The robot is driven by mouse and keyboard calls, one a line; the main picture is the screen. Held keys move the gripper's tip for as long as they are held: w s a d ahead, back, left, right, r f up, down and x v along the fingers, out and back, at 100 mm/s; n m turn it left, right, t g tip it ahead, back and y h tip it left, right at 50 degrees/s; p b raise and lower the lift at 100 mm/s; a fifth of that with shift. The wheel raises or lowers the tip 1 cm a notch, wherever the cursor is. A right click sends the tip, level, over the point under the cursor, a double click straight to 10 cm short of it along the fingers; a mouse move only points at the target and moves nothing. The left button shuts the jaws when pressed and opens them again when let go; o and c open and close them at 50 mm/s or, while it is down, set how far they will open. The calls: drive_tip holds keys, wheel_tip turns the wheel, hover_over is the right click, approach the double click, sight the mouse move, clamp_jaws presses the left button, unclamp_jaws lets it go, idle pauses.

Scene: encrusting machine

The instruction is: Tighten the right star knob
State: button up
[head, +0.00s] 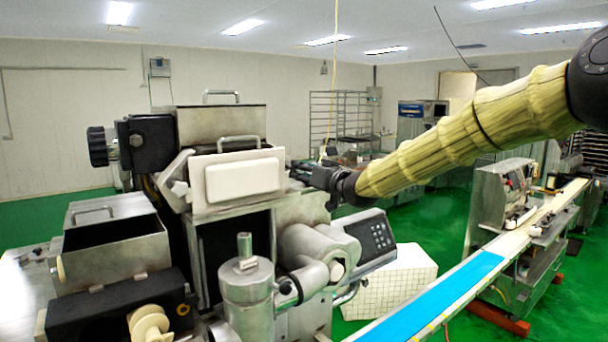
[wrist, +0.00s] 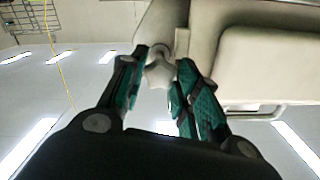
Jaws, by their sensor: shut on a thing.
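The right star knob (wrist: 159,73) is a pale, lobed knob in the wrist view, beside the white cover of the machine. My gripper (wrist: 162,66) has its teal-padded fingers on either side of the knob and is shut on it. In the head view my gripper (head: 303,172) reaches in from the right to the right edge of the white cover (head: 242,179). The right knob cannot be made out there. Another light knob (head: 180,188) shows at the left edge of the cover.
The encrusting machine (head: 220,125) has a steel hopper with a handle above the cover. A keypad panel (head: 375,235) sits below my arm. A blue conveyor belt (head: 450,295) runs along the right. Green floor is open behind.

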drive_tip(key=n+b, duration=0.2)
drive_tip(key=b, duration=0.1)
drive_tip(key=shift+f+n, duration=0.25)
drive_tip(key=shift+n, duration=0.15)
drive_tip(key=n+b, duration=0.9)
drive_tip(key=shift+n, duration=0.4)
drive_tip(key=shift+r+n+b, duration=0.15)
drive_tip(key=shift+n+b, duration=1.05)
drive_tip(key=shift+n, duration=0.5)
drive_tip(key=shift+r+n, duration=0.1)
drive_tip(key=shift+n, duration=0.2)
drive_tip(key=o, duration=1)
drive_tip(key=shift+d, duration=0.1)
drive_tip(key=shift+s, duration=0.1)
